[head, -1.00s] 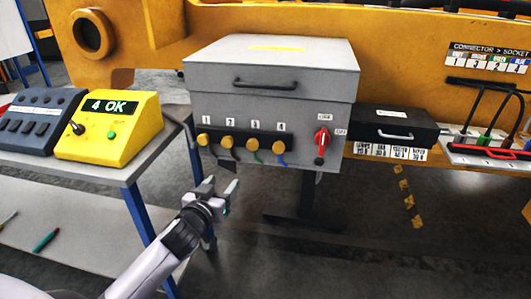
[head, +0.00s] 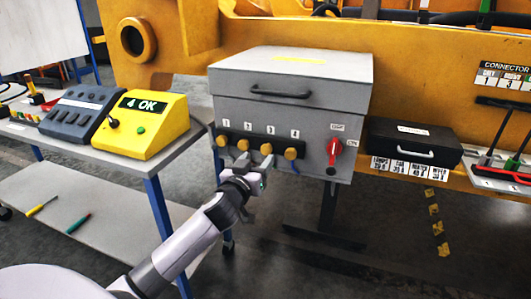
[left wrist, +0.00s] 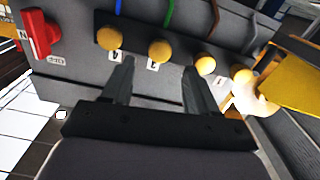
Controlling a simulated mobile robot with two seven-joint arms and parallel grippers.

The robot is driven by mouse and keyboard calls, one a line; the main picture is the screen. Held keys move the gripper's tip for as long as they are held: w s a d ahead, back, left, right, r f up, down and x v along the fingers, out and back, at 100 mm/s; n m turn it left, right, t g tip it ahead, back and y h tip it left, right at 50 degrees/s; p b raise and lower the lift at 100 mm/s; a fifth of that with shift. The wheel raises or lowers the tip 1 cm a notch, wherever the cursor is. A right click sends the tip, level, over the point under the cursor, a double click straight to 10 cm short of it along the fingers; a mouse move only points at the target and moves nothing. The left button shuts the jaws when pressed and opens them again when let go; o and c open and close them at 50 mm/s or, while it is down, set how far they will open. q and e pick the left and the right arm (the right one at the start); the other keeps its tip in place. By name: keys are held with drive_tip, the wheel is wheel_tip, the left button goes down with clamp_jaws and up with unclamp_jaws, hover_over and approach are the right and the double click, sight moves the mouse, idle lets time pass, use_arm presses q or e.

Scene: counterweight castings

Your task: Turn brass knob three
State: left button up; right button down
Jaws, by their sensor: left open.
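Brass knob three (head: 266,149) is the third from the left in the row on the front of the grey box (head: 290,113). It also shows in the left wrist view (left wrist: 160,50), beyond the gap between the fingertips. My left gripper (head: 256,163) is open just in front of the row, its fingertips by knobs two and three. In the left wrist view its fingers (left wrist: 157,72) point at the panel with nothing between them. I cannot tell whether a fingertip touches a knob. My right gripper is not in view.
Brass knob two (head: 243,145) and knob four (head: 291,153) flank knob three closely. A red switch (head: 334,148) is at the panel's right. A yellow box reading 4 OK (head: 148,124) stands on the left table. A black case (head: 413,141) is at right.

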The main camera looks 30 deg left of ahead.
sight(265, 150)
use_arm(q)
drive_tip(key=shift+x, duration=2.7)
drive_tip(key=c, duration=1)
